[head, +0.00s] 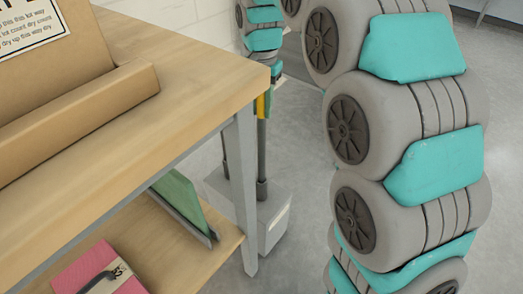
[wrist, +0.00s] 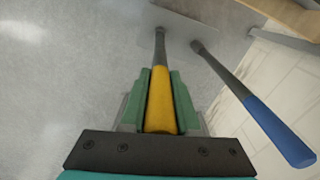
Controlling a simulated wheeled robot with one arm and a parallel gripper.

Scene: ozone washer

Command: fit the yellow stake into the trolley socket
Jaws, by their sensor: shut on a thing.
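The yellow stake (wrist: 160,105) has a yellow grip and a dark grey shaft. My gripper (wrist: 159,72) is shut on the yellow part, its green fingers on both sides. In the head view the stake (head: 260,106) stands about upright behind the table corner, mostly hidden at its top. Its shaft runs down to a dark collar on the pale grey trolley (head: 276,232). The trolley top also shows in the wrist view (wrist: 182,22). I cannot tell whether the shaft end is inside the socket or only at its mouth. My gripper (head: 269,100) is partly hidden there.
A blue-topped stake (wrist: 280,133) stands on the trolley to the right in the wrist view. A wooden table (head: 190,85) with a cardboard box (head: 60,60) is close by. Its lower shelf (head: 215,243) holds a pink item (head: 92,272) and a green panel (head: 180,200). Open floor lies right.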

